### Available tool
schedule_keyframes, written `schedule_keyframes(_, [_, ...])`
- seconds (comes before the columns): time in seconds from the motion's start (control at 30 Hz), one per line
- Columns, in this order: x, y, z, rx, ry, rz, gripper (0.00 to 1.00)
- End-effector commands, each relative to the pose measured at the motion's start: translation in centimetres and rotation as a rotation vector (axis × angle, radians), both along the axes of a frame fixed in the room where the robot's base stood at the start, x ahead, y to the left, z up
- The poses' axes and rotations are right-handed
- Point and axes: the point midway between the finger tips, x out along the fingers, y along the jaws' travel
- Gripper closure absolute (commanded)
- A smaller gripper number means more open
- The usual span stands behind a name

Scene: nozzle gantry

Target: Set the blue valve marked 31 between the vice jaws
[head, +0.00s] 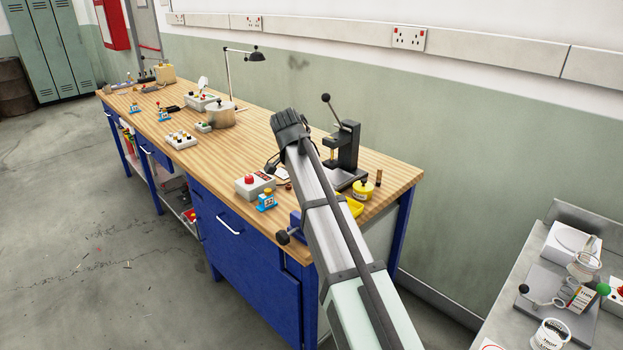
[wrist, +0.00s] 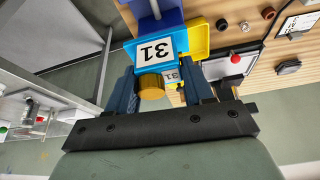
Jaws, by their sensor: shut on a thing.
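In the wrist view my gripper (wrist: 160,85) is shut on a blue valve (wrist: 178,46) with a gold cap and a white label reading 31, upside down in the picture. The blue vice (wrist: 167,17) with a grey bar lies just beyond the valve; I cannot tell whether they touch. In the head view the vice (head: 296,226) is at the bench's front edge, partly hidden by my arm. My gripper and the held valve are hidden there. Another blue valve (head: 266,202) with a yellow cap stands on the bench left of the vice; its number is unclear.
A red-button box (head: 255,184) sits behind the loose valve. A yellow tray (head: 352,206), yellow pot (head: 363,190) and black press (head: 346,150) stand near the vice. More valves and boxes lie farther along the bench (head: 240,150).

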Motion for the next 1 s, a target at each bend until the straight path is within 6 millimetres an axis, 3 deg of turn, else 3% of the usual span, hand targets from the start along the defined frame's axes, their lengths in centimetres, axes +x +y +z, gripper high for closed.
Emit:
schedule_keyframes(0.6, [0.0,0.0,-4.1,0.001,0.001,0.003,0.79])
schedule_keyframes(1.0, [0.0,0.0,-4.5,0.001,-0.001,0.003,0.79])
